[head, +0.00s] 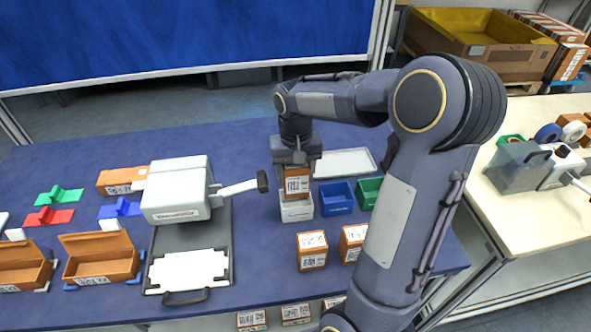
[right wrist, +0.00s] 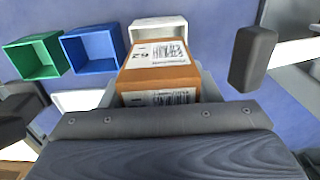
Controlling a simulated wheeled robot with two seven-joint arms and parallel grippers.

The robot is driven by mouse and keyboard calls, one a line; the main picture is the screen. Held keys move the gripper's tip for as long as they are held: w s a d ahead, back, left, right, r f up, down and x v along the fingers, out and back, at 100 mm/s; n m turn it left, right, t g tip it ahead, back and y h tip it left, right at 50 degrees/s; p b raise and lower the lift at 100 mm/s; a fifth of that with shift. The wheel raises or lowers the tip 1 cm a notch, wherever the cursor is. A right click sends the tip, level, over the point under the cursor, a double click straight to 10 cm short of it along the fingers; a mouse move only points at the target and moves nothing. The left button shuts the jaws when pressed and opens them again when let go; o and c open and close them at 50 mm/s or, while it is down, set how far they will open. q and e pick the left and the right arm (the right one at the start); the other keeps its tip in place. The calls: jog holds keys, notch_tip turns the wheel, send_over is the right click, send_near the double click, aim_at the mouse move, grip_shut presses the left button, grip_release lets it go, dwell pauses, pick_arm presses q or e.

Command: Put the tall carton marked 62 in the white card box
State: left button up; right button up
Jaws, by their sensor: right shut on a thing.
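The tall carton marked 62 (head: 297,182) is brown with white labels. It also shows in the right wrist view (right wrist: 158,75), where the 62 is readable. My right gripper (head: 296,162) is shut on it from above. The white card box (head: 296,208) is directly below the carton in the head view, and its rim shows beyond the carton in the right wrist view (right wrist: 158,24). The carton hides most of the box's opening, so I cannot tell whether its lower end is inside. My left gripper is not in view.
A blue box (head: 336,199) and a green box (head: 368,192) stand right of the white one. Two brown cartons (head: 312,250) stand in front. A pale tray (head: 345,163) lies behind.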

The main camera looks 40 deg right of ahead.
aim_at(296, 187)
jog(key=shift+f+b, duration=1.85)
jog(key=shift+f, duration=1)
jog(key=o, duration=0.9)
jog(key=shift+c, duration=0.2)
jog(key=shift+r, duration=0.15)
jog(key=shift+r+p, duration=2.7)
jog(key=shift+r, duration=0.3)
